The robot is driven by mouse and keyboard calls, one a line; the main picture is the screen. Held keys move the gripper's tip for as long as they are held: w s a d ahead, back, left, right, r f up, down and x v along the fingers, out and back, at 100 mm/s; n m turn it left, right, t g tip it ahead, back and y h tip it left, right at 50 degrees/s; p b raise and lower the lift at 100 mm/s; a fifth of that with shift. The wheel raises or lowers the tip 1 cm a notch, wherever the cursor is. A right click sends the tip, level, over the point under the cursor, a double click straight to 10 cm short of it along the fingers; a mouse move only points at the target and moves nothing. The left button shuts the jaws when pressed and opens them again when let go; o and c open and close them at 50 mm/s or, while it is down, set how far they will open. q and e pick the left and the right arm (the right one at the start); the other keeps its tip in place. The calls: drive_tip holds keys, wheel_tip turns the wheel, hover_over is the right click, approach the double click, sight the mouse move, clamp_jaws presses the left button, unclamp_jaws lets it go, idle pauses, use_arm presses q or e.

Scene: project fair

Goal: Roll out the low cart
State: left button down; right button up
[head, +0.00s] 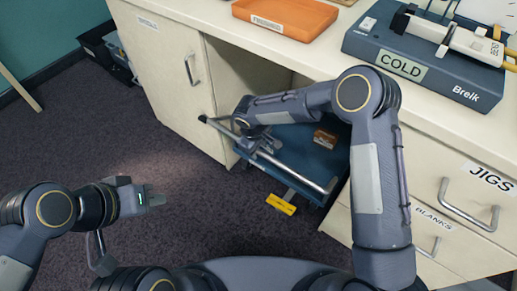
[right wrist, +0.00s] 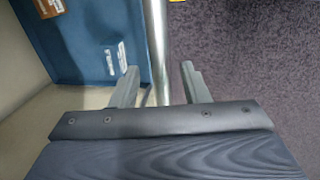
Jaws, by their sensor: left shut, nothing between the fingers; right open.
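The low cart (head: 305,148) is a blue, shallow, tray-like cart in the open bay under the bench, with a silver handle bar (head: 300,172) along its front. My right gripper (head: 258,142) is at the left part of this bar. In the right wrist view my open right gripper (right wrist: 159,86) has one finger on each side of the handle bar (right wrist: 156,45), with the blue cart (right wrist: 95,30) beyond. My left gripper (head: 150,198) is shut and empty above the carpet, well left of the cart. My right arm hides part of the cart.
A yellow tag (head: 281,204) shows at floor level before the cart. A brown box (head: 325,138) lies in the cart. A cupboard door (head: 165,75) stands left of the bay, drawers (head: 465,205) right. Carpet (head: 190,235) in front is clear. An orange tray (head: 285,14) is on the bench.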

drive_tip(key=shift+f, duration=0.35)
clamp_jaws()
